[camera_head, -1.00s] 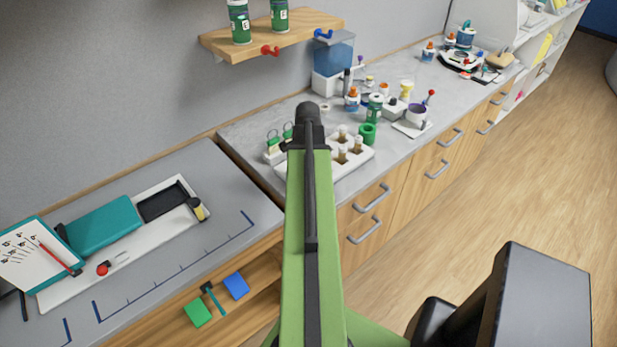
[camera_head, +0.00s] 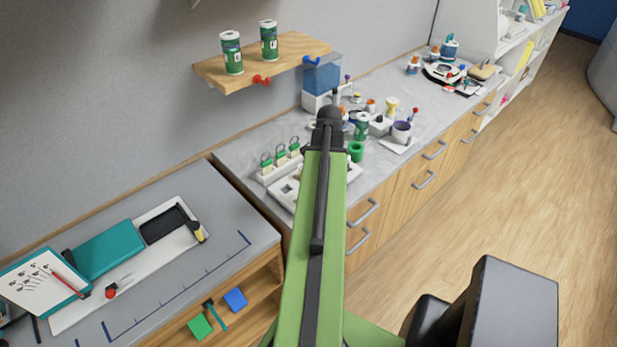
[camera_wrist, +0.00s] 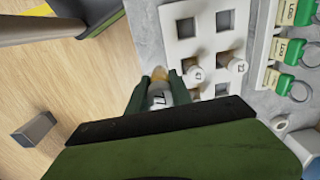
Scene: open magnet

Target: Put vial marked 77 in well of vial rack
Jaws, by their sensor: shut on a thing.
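A small vial (camera_wrist: 160,97) with a white label and an amber top is between the two dark green fingers of my gripper (camera_wrist: 159,88) in the wrist view. Its label seems to read 77, seen upside down. My gripper is shut on it, beside the near edge of the white vial rack (camera_wrist: 208,50). The rack has square wells; two at the far end look empty, and two other marked vials (camera_wrist: 194,75) (camera_wrist: 236,66) stand in it. In the head view the rack (camera_head: 275,192) is partly hidden behind my green arm, and my gripper is hidden.
A white holder with green-ringed tags (camera_wrist: 281,80) stands right beside the rack. A green cup (camera_head: 355,151) and several bottles crowd the counter behind. A wooden shelf (camera_head: 290,58) hangs on the wall above. Wood floor is open to the right.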

